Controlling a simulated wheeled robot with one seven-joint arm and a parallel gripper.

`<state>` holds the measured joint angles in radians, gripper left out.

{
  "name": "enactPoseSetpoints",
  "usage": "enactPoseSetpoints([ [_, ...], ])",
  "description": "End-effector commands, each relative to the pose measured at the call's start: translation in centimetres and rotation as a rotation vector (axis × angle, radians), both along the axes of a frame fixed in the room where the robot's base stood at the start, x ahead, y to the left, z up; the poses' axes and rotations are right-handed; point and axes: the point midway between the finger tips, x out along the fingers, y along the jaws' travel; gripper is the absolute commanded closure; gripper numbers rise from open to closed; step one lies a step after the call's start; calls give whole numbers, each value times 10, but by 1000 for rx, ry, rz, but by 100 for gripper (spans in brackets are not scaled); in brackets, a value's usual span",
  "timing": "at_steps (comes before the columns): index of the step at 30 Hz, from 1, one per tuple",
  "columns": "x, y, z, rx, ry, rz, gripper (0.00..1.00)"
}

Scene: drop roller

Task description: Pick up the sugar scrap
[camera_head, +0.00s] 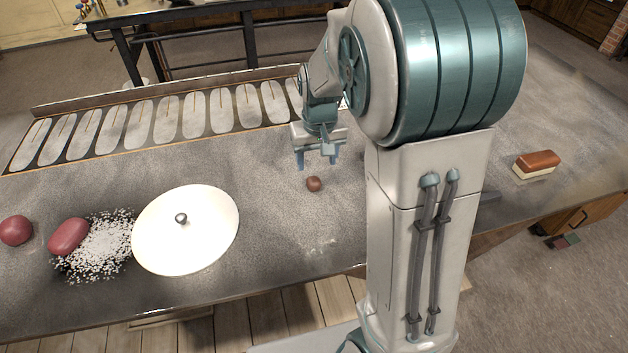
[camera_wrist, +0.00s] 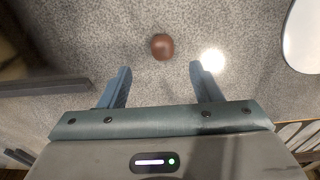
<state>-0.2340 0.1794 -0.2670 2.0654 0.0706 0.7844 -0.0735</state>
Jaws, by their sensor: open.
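A small round brown lump (camera_head: 314,184), which looks like the sugar scrap, lies on the dark grey table (camera_head: 270,225). It also shows in the wrist view (camera_wrist: 162,46), just beyond the fingertips and roughly midway between them. My gripper (camera_head: 318,163) hangs over the table just behind the lump in the head view. In the wrist view my gripper (camera_wrist: 160,72) has its two blue fingers spread, with nothing between them. The lump is apart from both fingers.
A white disc with a knob (camera_head: 190,230) lies left of the lump. Further left are white granules (camera_head: 100,248), a red oval piece (camera_head: 69,236) and a red ball (camera_head: 16,230). A brush-like block (camera_head: 536,165) lies far right. A row of pale moulds (camera_head: 166,120) runs behind.

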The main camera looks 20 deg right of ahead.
Motion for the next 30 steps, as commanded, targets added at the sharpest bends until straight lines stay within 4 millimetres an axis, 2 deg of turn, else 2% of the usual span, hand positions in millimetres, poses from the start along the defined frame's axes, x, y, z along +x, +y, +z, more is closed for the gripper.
enactPoseSetpoints([
  [3, 2, 0, -19, 0, 3, -2, 42],
  [11, 5, 1, -36, 0, 1, -1, 42],
  [21, 12, 4, -75, 0, 2, -1, 42],
  [30, 13, 4, -83, 0, -2, 0, 42],
])
